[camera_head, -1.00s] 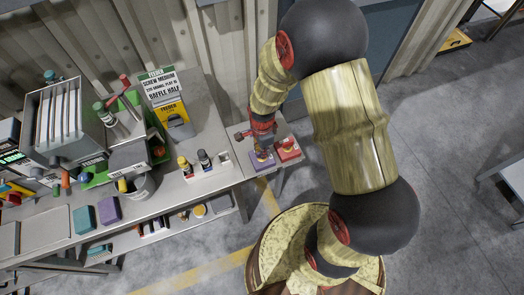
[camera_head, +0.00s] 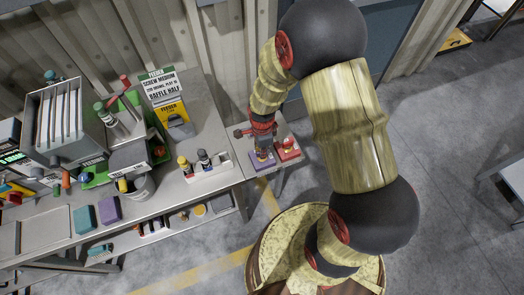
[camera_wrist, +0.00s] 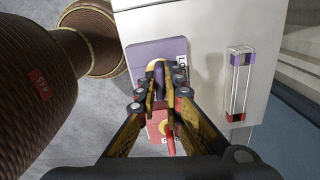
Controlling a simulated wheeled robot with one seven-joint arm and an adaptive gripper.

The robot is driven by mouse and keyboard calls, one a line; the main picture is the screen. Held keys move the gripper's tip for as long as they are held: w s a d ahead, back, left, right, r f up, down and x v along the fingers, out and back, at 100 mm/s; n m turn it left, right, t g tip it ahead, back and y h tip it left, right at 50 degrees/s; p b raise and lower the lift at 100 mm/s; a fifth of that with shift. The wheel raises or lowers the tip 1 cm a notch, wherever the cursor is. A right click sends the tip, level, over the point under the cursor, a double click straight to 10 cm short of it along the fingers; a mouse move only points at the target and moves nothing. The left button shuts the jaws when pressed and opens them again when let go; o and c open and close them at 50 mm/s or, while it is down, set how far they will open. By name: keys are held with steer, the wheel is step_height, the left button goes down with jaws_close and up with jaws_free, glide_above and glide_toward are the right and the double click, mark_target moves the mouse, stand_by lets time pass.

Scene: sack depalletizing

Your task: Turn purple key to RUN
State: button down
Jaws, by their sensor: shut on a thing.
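The purple key box (camera_head: 262,163) sits on the small side stand at the end of the bench. In the wrist view its purple plate (camera_wrist: 150,48) lies flat with a pale round collar around the key. My gripper (camera_wrist: 160,88) is over the collar, its fingers shut on the upright purple key (camera_wrist: 159,72). In the head view my gripper (camera_head: 262,150) is directly above the purple box. The fingers hide part of the key and the plate's lettering, so the key's exact setting cannot be read.
A red key box (camera_head: 288,150) stands close beside the purple one; it also shows under my fingers in the wrist view (camera_wrist: 155,118). A clear holder with purple and red ends (camera_wrist: 239,82) is to the right. Bottles in a white rack (camera_head: 205,165) stand on the bench.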

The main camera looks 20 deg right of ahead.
steer(key=c, duration=1.9)
jaws_free()
steer(key=shift+o, duration=0.3)
step_height(320, 180, up, 12)
